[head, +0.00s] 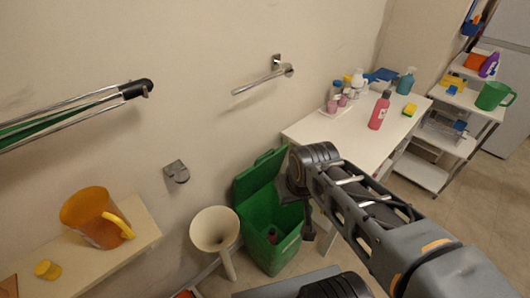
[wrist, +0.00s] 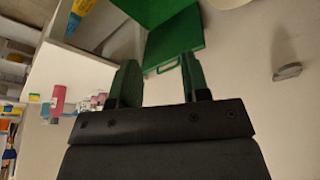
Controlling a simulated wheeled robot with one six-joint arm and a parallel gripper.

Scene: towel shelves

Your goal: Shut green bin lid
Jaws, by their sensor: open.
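The green bin (head: 285,250) stands on the floor against the wall, left of the white table. Its lid (head: 260,175) is raised, tilted back towards the wall, and the bin mouth is open. A dark reddish object (head: 272,235) shows inside. My gripper (head: 300,192) is beside the lid's right side, above the bin, and partly hides the bin's right part. In the wrist view the two fingers of my gripper (wrist: 160,82) are spread apart and empty. The lid (wrist: 175,45) with its small handle (wrist: 169,68) shows beyond the gap between them. Contact cannot be told.
A cream funnel-shaped stand (head: 214,230) is just left of the bin. The white table (head: 345,135) with bottles is to the right. A shelf (head: 140,235) with an orange jug (head: 95,218) is at left. A wall rail (head: 262,80) is above the bin.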

